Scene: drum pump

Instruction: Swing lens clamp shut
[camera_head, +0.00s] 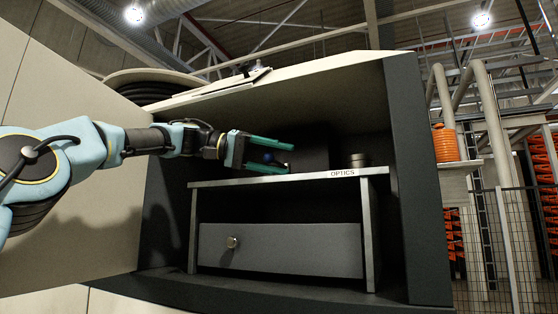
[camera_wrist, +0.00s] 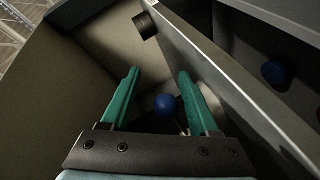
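My gripper (camera_head: 290,157) is inside the open cabinet, just above the shelf (camera_head: 300,177) marked OPTICS. Its two teal fingers are spread apart. A blue ball knob (camera_head: 268,157) shows between them; in the wrist view the knob (camera_wrist: 165,104) also lies between the fingers (camera_wrist: 158,72), with a visible gap on each side. A thin stem seems to run from the knob, mostly hidden. I cannot make out the lens or the clamp body, nor whether the clamp is open. A small metal cylinder (camera_head: 358,160) stands on the shelf to the right.
A grey drawer (camera_head: 290,250) with a round metal knob (camera_head: 232,242) is under the shelf. The cabinet's dark right wall (camera_head: 415,180) and pale open door (camera_head: 90,190) flank the space. In the wrist view, a second blue round thing (camera_wrist: 276,74) sits right of the grey edge.

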